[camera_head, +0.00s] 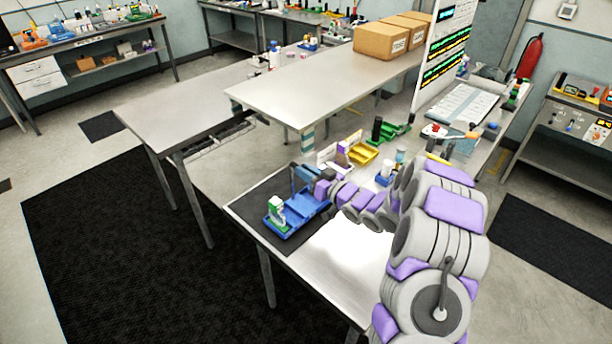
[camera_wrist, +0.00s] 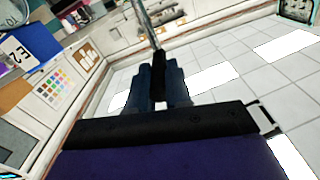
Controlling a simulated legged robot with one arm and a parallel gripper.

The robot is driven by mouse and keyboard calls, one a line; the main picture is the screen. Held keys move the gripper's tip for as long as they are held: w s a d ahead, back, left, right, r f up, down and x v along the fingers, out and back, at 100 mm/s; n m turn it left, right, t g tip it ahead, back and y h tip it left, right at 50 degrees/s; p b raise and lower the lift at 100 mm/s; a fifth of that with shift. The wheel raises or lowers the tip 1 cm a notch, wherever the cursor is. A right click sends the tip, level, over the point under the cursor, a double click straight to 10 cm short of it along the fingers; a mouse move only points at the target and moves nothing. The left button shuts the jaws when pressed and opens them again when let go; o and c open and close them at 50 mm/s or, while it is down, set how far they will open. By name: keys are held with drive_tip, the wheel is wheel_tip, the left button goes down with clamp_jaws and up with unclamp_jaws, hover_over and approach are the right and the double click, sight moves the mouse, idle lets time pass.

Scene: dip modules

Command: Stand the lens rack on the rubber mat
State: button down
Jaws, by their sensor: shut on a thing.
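My gripper (camera_head: 304,176) is low over the black rubber mat (camera_head: 249,205) at the near table's left end. Its dark blue fingers, also in the wrist view (camera_wrist: 158,88), are shut on a black grip with a slim metal rod (camera_wrist: 146,22) running away from it. I take this as part of the lens rack. A blue tray-like body (camera_head: 311,206), probably the rack, is on or just above the mat below my gripper. A green and white piece (camera_head: 276,208) stands at its left. I cannot tell whether the rack's base fully touches the mat.
A yellow tray (camera_head: 363,153) and small bottles lie behind my arm. A green stand (camera_head: 392,132) is further back. A bare grey table (camera_head: 320,92) with cardboard boxes (camera_head: 382,42) stands behind. The table top in front of my arm is clear.

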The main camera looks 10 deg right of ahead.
drive_tip(key=shift+f, duration=0.4)
drive_tip(key=shift+r, duration=0.1)
drive_tip(key=c, duration=1.1)
unclamp_jaws()
drive_tip(key=shift+o, duration=0.2)
